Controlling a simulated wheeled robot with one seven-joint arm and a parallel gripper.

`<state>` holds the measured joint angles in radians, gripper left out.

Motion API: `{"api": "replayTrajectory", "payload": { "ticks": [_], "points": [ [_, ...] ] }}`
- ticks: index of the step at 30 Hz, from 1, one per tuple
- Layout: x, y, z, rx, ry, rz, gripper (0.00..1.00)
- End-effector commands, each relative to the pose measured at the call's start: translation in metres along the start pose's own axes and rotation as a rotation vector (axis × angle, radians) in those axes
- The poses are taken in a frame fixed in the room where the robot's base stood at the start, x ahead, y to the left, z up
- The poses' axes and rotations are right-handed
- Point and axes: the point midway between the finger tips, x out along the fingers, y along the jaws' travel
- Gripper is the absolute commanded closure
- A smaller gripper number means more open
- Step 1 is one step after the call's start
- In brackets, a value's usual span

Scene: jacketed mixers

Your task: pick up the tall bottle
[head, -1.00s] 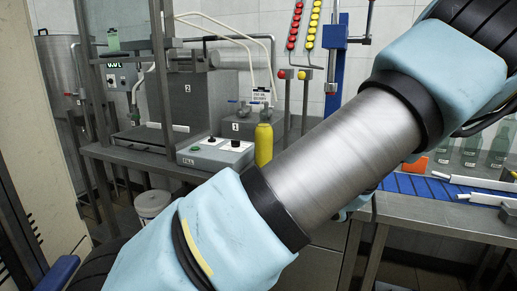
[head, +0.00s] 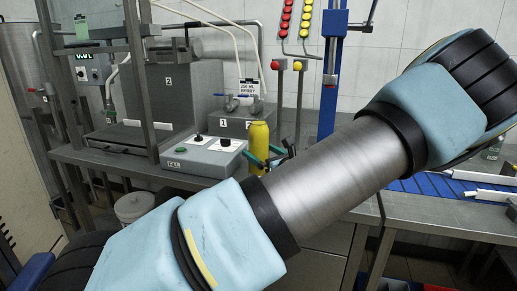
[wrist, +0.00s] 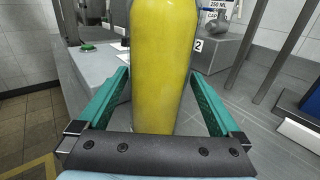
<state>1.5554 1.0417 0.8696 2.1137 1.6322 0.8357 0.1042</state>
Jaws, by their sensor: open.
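The tall bottle is yellow and stands upright on the steel bench (head: 110,160), just right of a grey control box. In the head view the yellow bottle (head: 259,143) shows its upper part and side; its lower right is partly behind my gripper (head: 272,158). In the wrist view the bottle (wrist: 163,65) fills the middle, its top cut off by the frame. The green fingers of my gripper (wrist: 162,100) are open, one on each side of the bottle, with a visible gap to each side.
The grey control box (head: 205,158) with knobs stands close left of the bottle. A steel valve block (head: 232,122) stands behind it. A blue upright post (head: 331,75) rises at right, and a blue conveyor (head: 430,186) lies farther right.

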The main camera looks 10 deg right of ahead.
Motion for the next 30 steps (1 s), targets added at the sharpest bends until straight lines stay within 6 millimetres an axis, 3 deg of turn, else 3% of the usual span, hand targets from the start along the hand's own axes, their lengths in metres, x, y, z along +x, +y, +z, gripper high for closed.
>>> {"api": "replayTrajectory", "payload": {
  "ticks": [6, 16, 30],
  "points": [
    [0.033, 0.003, 0.004, 0.000, 0.000, 0.003, 0.00],
    [0.041, 0.003, 0.002, 0.000, 0.001, 0.001, 0.00],
    [0.040, 0.003, 0.002, -0.001, 0.001, 0.001, 0.52]
  ]
}}
